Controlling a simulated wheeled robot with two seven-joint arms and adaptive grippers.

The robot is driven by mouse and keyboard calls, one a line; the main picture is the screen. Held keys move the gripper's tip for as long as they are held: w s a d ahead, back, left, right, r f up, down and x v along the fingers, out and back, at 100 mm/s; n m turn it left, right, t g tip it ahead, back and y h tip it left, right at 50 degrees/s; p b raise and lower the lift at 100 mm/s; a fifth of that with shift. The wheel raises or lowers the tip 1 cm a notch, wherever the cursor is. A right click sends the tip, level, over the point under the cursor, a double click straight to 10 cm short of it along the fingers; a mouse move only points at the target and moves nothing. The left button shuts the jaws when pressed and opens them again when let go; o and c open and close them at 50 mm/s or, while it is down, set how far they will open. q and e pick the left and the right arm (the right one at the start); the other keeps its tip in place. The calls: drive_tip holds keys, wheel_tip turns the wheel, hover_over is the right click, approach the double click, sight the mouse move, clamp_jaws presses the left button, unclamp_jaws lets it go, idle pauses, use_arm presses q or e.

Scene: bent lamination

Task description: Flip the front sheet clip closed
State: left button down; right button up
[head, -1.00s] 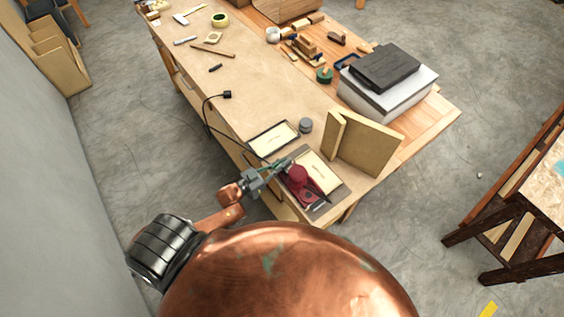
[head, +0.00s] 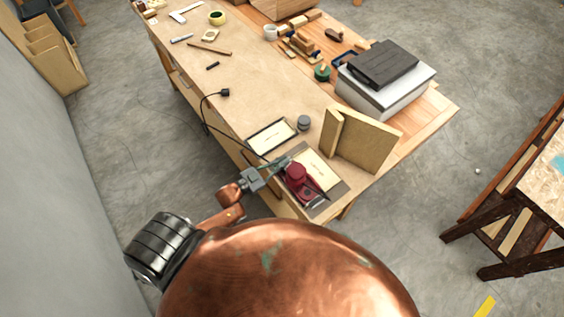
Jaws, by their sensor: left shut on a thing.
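My left gripper (head: 283,163) reaches in from the lower left over the near corner of the workbench. It is shut on a red iron-like tool (head: 297,173), at the tool's left end. The tool is over a dark grey board (head: 334,191) that carries a pale printed sheet (head: 318,163). The tool and gripper cover the sheet's left and front part. I cannot make out the front sheet clip or whether it is open. My right gripper is not in view.
A dark-framed pale panel (head: 270,137) and a grey round tin (head: 304,122) are just behind. Upright tan boards (head: 365,140) stand close on the right. A black cord (head: 203,117) runs to the gripper area. The bench's middle is mostly clear.

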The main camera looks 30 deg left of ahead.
use_arm(q)
drive_tip(key=c, duration=2.1)
unclamp_jaws()
drive_tip(key=shift+d, duration=0.1)
drive_tip(key=shift+s, duration=0.15)
drive_tip(key=v, duration=0.8)
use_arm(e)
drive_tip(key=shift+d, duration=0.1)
